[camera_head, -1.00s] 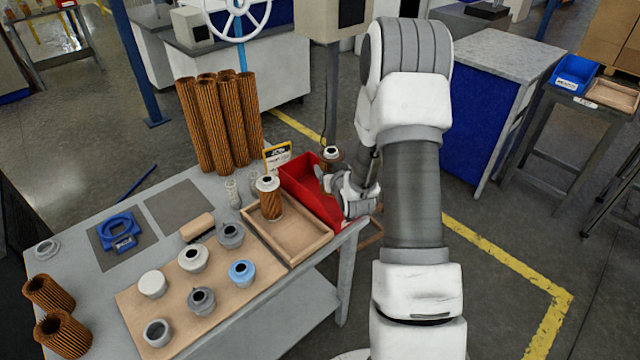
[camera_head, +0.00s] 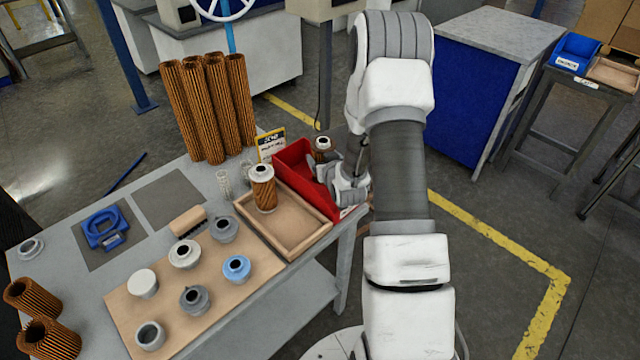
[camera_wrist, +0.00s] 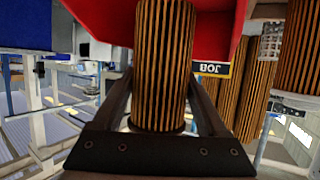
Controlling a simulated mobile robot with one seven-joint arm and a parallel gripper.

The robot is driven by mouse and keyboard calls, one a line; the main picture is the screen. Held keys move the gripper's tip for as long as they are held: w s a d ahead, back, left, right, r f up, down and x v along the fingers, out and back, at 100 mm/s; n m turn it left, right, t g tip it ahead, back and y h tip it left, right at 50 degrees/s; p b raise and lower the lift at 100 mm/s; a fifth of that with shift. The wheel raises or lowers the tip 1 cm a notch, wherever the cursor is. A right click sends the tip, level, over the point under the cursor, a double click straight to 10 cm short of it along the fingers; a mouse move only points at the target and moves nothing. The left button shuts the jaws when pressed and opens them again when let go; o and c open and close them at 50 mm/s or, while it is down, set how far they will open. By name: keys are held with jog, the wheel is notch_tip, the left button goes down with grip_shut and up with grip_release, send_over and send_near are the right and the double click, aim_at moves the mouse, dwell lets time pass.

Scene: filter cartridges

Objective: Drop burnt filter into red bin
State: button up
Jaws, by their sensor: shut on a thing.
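My gripper (camera_head: 338,172) is at the red bin, at the far right corner of the table. It is shut on a brown pleated filter with dark stripes (camera_wrist: 162,65), which stands between the two fingers in the wrist view. The top of this filter (camera_head: 322,146) shows above the bin's far end in the head view, with a pale cap and dark hole. The red bin (camera_head: 291,158) is open-topped, and its red wall (camera_wrist: 105,18) is behind the filter in the wrist view. The filter's lower part is hidden in the head view by my gripper and the bin.
A wooden tray (camera_head: 290,240) beside the bin holds another capped filter (camera_head: 263,188). A yellow-black sign (camera_head: 271,145) stands behind the bin. Tall brown filter tubes (camera_head: 208,105) stand at the table's back. Several caps sit on a tan board (camera_head: 215,290).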

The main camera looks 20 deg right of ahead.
jog(key=shift+f, duration=0.6)
jog(key=o, duration=1.2)
jog(key=shift+o, duration=0.2)
jog(key=shift+s, duration=0.1)
jog(key=p+v, duration=0.9)
jog(key=v, duration=0.8)
jog(key=shift+p, duration=0.4)
jog(key=shift+s, duration=0.1)
